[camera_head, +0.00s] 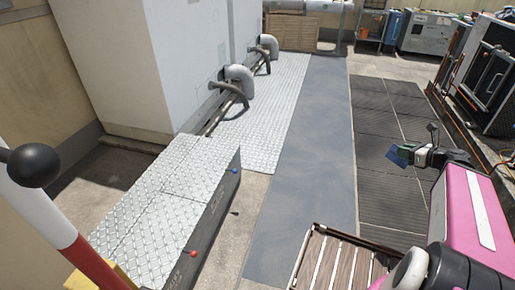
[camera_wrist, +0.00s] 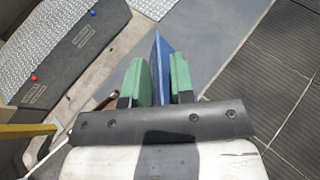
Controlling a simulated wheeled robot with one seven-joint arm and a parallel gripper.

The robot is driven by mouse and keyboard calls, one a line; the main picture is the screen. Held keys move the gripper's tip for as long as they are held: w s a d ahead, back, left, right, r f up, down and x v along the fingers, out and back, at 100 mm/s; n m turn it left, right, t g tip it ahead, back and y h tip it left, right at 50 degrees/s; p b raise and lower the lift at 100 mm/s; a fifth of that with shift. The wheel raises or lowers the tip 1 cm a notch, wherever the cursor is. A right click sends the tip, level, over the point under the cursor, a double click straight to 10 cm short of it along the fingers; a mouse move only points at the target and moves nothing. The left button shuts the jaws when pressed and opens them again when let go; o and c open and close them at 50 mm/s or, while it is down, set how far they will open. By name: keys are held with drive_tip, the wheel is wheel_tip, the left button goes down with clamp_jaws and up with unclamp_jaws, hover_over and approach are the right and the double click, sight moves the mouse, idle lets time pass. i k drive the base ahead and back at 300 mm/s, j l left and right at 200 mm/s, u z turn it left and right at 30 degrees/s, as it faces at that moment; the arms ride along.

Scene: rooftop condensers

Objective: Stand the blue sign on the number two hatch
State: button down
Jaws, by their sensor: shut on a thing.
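My gripper (camera_head: 418,153) is out at the right in the head view, above the dark slatted matting. In the wrist view its green fingers (camera_wrist: 159,82) are closed on both sides of the blue sign (camera_wrist: 158,55), which is seen nearly edge-on. The blue sign (camera_head: 398,157) juts left from the fingers in the head view, tilted and clear of the floor. Two diamond-plate covers lie side by side on a low dark box at the left: a nearer one (camera_head: 135,225) by a red knob and a farther one (camera_head: 200,160) by a blue knob. Their label numbers are unreadable.
A grey walkway (camera_head: 305,150) runs between the box and the dark matting (camera_head: 385,115). A slatted wooden surface (camera_head: 335,262) is at the bottom. A red-and-white post with a black ball (camera_head: 35,165) stands near left. Curved pipes (camera_head: 240,80) rise beyond the box.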

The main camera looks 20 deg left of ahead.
sight(205, 162)
drive_tip(key=i+u, duration=0.25)
drive_tip(key=i, duration=0.2)
drive_tip(key=i+l+u, duration=0.1)
drive_tip(key=i+u, duration=0.15)
drive_tip(key=i, duration=0.2)
drive_tip(key=i+l+u, duration=0.3)
drive_tip(key=i, duration=0.15)
drive_tip(key=i+u, duration=0.15)
drive_tip(key=u, duration=0.25)
drive_tip(key=i+u, duration=0.15)
drive_tip(key=u, duration=0.25)
drive_tip(key=i+u, duration=0.15)
drive_tip(key=u, duration=0.25)
drive_tip(key=i+l+u, duration=0.15)
drive_tip(key=u, duration=0.3)
drive_tip(key=i+l+u, duration=0.1)
drive_tip(key=u, duration=0.35)
drive_tip(key=i+l+u, duration=0.15)
drive_tip(key=u, duration=0.35)
drive_tip(key=i+l+u, duration=0.2)
drive_tip(key=u, duration=0.25)
